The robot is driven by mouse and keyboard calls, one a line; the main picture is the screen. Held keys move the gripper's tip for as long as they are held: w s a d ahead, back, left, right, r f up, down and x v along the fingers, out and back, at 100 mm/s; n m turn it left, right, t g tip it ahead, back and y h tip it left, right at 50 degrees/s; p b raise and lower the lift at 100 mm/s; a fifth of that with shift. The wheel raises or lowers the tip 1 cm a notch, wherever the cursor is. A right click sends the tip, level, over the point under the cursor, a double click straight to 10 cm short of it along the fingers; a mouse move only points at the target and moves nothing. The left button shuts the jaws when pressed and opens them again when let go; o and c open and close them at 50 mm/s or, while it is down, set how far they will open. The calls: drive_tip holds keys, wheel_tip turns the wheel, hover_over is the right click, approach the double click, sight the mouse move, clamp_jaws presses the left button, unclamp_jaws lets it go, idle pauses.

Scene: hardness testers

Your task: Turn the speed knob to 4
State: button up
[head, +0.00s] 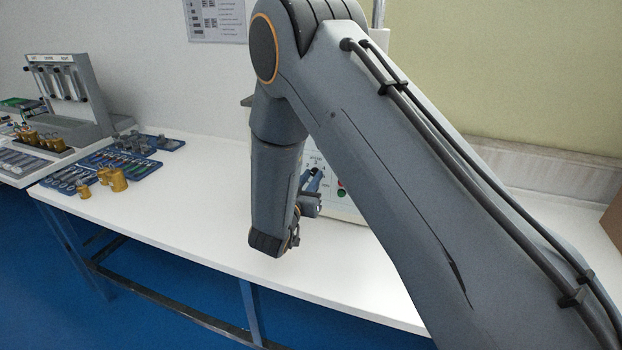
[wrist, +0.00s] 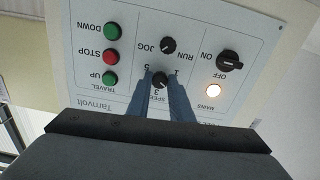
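The speed knob (wrist: 160,81) is a small black knob on the light control panel (wrist: 85,45), which appears upside down in the wrist view. Part of its printed scale shows around it; the exact setting is too small to read surely. My gripper (wrist: 161,76) has its two blue-grey fingers on either side of the knob, with what looks like a narrow gap at each side. The fingers hide part of the scale and the SPEED label. In the head view my gripper (head: 313,182) is at the panel, and my arm hides the knob.
A black jog/run knob (wrist: 168,45) lies close beyond the fingertips. An on/off switch (wrist: 230,60) and lit mains lamp (wrist: 213,90) are right; green and red travel buttons (wrist: 110,57) are left. The white table (head: 200,220) is clear between the machine and blue trays (head: 115,160).

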clamp_jaws()
drive_tip(key=shift+m, duration=0.3)
drive_tip(key=m+b, duration=0.3)
drive_tip(key=m, duration=0.2)
drive_tip(key=shift+w+b, duration=0.1)
drive_tip(key=shift+b, duration=0.2)
drive_tip(key=m+b, duration=0.4)
drive_tip(key=m, duration=0.2)
drive_tip(key=shift+a+m+b, duration=0.1)
drive_tip(key=shift+m+b, duration=0.2)
drive_tip(key=m+b, duration=1.1)
drive_tip(key=b, duration=0.1)
drive_tip(key=shift+m, duration=0.3)
drive_tip(key=shift+r, duration=0.1)
